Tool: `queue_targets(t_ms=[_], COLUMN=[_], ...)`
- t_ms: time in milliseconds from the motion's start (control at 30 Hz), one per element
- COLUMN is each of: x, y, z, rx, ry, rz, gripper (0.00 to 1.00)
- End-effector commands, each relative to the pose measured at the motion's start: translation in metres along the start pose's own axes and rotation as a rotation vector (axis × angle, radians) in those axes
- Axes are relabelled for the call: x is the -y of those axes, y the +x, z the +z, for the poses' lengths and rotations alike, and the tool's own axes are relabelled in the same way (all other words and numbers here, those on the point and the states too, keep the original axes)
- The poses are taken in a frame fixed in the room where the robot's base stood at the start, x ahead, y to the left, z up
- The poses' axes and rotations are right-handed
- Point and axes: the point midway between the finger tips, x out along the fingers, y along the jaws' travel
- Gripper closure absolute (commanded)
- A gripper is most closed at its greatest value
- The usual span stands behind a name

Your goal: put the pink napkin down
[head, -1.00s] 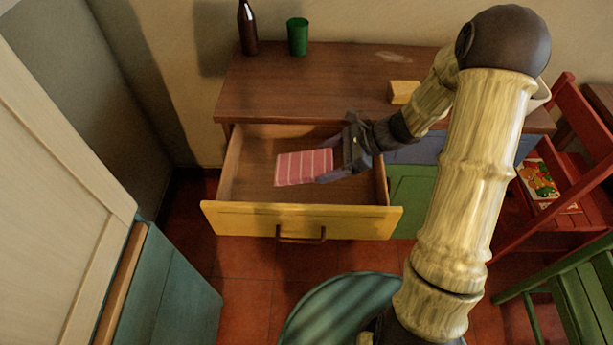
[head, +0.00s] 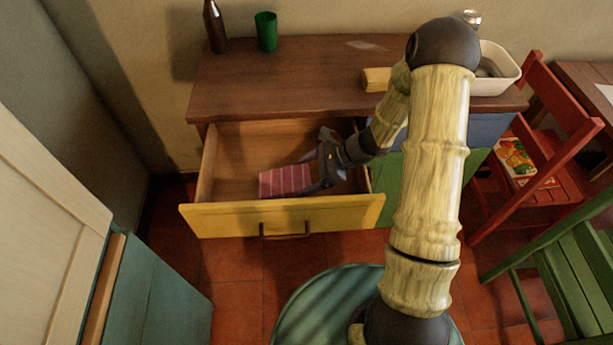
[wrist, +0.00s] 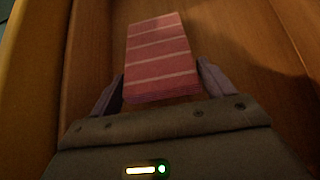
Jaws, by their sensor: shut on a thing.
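The pink napkin (head: 285,181), folded flat with pale stripes, is inside the open yellow drawer (head: 290,219), low down near its front panel. My gripper (head: 312,172) reaches into the drawer from the right and is shut on the napkin's right end. In the wrist view the napkin (wrist: 160,58) sticks out from between the two fingers of my gripper (wrist: 162,85), above the drawer's wooden floor (wrist: 235,40). I cannot tell whether the napkin touches the floor. The rest of the visible drawer is empty.
The brown dresser top (head: 290,88) holds a dark bottle (head: 214,28), a green cup (head: 266,32), a wooden block (head: 376,79) and a white basin (head: 497,72). A red chair (head: 540,150) and a green chair (head: 575,265) stand at right, a teal cabinet (head: 160,295) at left.

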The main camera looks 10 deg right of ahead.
Motion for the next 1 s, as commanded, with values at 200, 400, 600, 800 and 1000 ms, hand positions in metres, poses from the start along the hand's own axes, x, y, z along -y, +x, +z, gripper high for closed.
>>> queue_targets(t_ms=[200, 400, 600, 800, 1000], x=[0.000, 0.000, 0.000, 0.000, 0.001], y=[0.005, 0.006, 0.006, 0.006, -0.010], z=[-0.007, -0.009, -0.009, -0.008, -0.006], rx=[-0.001, -0.001, -0.001, -0.001, -0.002], ry=[-0.002, -0.001, -0.001, -0.001, -0.002], rz=[0.000, 0.000, -0.001, -0.001, -0.004], gripper=[0.41, 0.41, 0.00, 0.00, 0.00])
